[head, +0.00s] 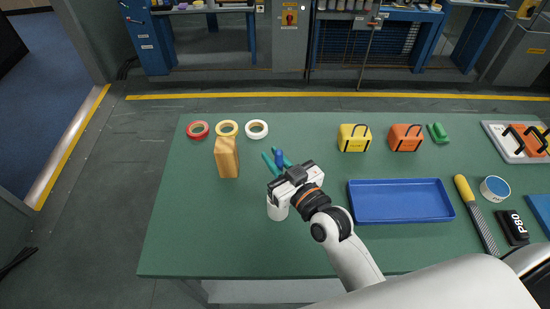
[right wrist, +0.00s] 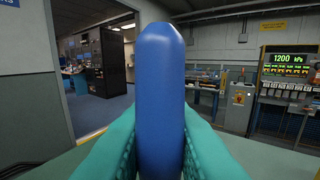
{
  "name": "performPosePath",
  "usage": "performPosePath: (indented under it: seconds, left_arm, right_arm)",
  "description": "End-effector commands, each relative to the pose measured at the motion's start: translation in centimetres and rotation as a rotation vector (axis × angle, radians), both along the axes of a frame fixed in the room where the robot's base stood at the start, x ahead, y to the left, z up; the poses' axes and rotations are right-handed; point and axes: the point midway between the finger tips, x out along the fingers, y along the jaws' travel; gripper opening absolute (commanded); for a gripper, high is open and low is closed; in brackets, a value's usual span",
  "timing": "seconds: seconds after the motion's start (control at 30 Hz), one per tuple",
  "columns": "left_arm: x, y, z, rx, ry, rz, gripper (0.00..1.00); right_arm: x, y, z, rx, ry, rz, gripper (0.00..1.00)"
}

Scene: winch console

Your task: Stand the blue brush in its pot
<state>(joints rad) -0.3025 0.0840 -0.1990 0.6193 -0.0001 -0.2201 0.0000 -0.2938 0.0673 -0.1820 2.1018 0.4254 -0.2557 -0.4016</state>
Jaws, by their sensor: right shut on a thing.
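The blue brush (head: 280,155) shows only as a short stretch of blue handle in the head view. In the right wrist view its rounded blue handle (right wrist: 161,90) stands upright, filling the middle. My right gripper (head: 277,159) has its teal fingers shut on that handle. A white pot (head: 277,213) stands on the table just below the gripper in the head view, partly covered by it. The brush's lower end is hidden, so I cannot tell whether it is inside the pot. My left gripper is not in view.
A wooden block (head: 227,158) stands left of my gripper, with tape rolls (head: 228,128) behind. A blue tray (head: 400,218) lies to the right, near a rasp (head: 480,218). Yellow (head: 354,139) and orange (head: 405,139) cases stand farther back. The table's front left is clear.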

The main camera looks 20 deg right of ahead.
Motion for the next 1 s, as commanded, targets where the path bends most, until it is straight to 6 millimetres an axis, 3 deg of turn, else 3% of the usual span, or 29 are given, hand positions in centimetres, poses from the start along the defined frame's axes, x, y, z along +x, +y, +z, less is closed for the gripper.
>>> performPosePath:
  seconds: [0.1, 1.0]
  left_arm:
    - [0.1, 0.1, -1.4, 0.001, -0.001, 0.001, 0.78]
    - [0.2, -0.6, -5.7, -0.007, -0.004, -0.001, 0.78]
  right_arm:
    - [0.0, 0.0, -1.3, 0.0, 0.0, -0.001, 0.0]
    - [0.0, 0.0, -8.0, -0.001, -0.001, 0.0, 0.0]
